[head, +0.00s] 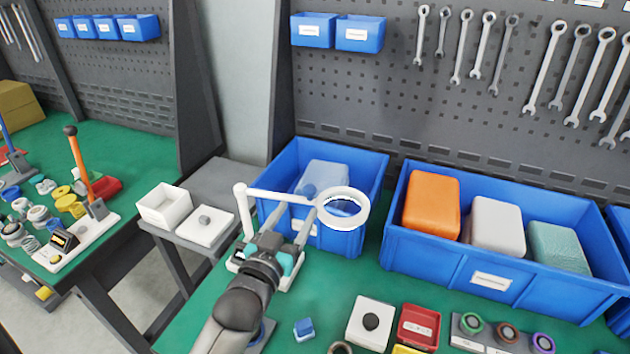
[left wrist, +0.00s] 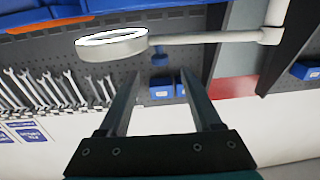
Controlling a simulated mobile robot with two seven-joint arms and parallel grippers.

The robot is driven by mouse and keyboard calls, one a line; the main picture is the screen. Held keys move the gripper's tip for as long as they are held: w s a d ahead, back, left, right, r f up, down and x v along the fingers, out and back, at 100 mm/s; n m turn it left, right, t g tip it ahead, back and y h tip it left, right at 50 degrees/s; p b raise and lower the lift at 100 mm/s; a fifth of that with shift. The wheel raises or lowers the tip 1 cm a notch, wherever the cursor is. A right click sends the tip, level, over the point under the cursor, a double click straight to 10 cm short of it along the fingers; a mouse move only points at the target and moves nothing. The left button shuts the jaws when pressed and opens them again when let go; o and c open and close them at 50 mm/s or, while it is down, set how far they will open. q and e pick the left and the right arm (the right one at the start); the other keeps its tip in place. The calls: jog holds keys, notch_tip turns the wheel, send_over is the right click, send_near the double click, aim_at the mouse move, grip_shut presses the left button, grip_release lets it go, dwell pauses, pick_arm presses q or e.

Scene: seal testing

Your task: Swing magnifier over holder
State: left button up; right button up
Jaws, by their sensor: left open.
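The magnifier is a white ring with a lens (head: 342,207) on a thin white arm that runs left to a white post (head: 241,212). In the left wrist view the ring (left wrist: 112,44) is at the upper left and its arm crosses the top. My left gripper (head: 294,220) is open, with its fingers close to the magnifier arm in the head view. In the left wrist view, the gap between the fingertips (left wrist: 160,88) looks empty, below the arm. A white base (head: 290,283) is partly hidden behind my gripper. I cannot tell which thing is the holder. My right gripper is not in view.
A blue bin (head: 375,170) stands behind the magnifier. A larger blue bin (head: 430,253) with orange, grey and teal blocks is to the right. A white square piece with a black knob (head: 371,322) and a red piece (head: 418,327) lie in front. Green tabletop is clear around (head: 335,285).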

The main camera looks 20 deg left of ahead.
aim_at(312, 186)
pick_arm(q)
jog(key=w, duration=0.6)
jog(key=w+a+b, duration=0.1)
jog(key=w, duration=0.3)
jog(key=shift+w, duration=0.7)
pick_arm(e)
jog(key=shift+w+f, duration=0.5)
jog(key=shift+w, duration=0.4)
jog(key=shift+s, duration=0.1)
pick_arm(q)
grip_shut()
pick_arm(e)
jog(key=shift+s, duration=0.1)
